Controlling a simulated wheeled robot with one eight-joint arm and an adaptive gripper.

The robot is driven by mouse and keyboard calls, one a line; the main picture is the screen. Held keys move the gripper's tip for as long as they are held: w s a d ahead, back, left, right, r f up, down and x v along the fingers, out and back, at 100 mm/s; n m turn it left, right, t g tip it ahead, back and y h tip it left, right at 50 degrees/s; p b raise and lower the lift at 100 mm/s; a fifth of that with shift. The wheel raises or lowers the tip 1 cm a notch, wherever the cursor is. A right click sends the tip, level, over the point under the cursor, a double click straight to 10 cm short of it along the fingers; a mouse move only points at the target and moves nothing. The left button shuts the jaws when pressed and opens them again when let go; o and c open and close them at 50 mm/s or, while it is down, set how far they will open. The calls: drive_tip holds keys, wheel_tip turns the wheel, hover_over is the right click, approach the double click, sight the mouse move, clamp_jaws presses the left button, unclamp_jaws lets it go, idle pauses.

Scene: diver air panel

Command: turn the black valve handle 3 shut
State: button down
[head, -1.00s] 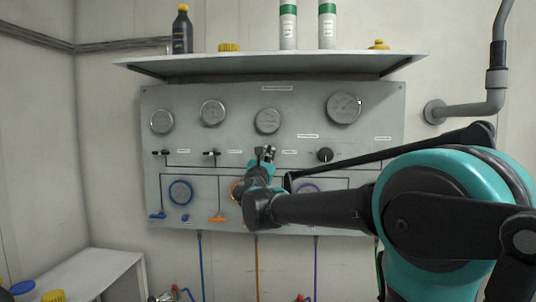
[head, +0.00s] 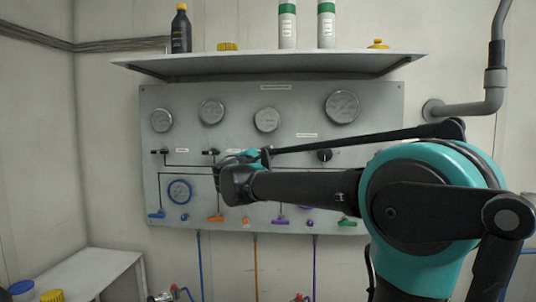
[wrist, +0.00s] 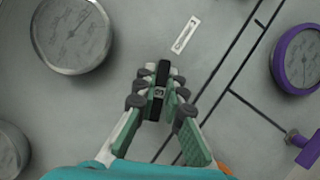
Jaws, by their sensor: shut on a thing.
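The black valve handle 3 (wrist: 161,75) shows in the wrist view as a narrow black bar with a pale centre screw, on the grey panel. My gripper (wrist: 157,97) is shut on it, with green-and-grey fingers along both sides. In the head view my gripper (head: 255,157) is at the panel, third along the row of black handles, and hides most of this handle. The other black handles are the first (head: 160,152), the second (head: 211,152) and the right-hand one (head: 325,155).
Gauges (head: 267,120) line the panel above the handles. Below are blue (head: 157,215), orange (head: 216,219), purple (head: 281,221) and green (head: 348,223) levers. A shelf (head: 270,63) with bottles juts out above. A grey pipe (head: 470,107) is at right.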

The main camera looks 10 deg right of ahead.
drive_tip(key=shift+f+m+g+y, duration=0.15)
drive_tip(key=shift+m+g, duration=0.25)
drive_tip(key=shift+m, duration=0.65)
drive_tip(key=shift+m+g+y, duration=0.15)
drive_tip(key=shift+m+g, duration=0.25)
drive_tip(key=shift+m, duration=0.65)
drive_tip(key=c, duration=1.6)
unclamp_jaws()
drive_tip(key=v, duration=1.2)
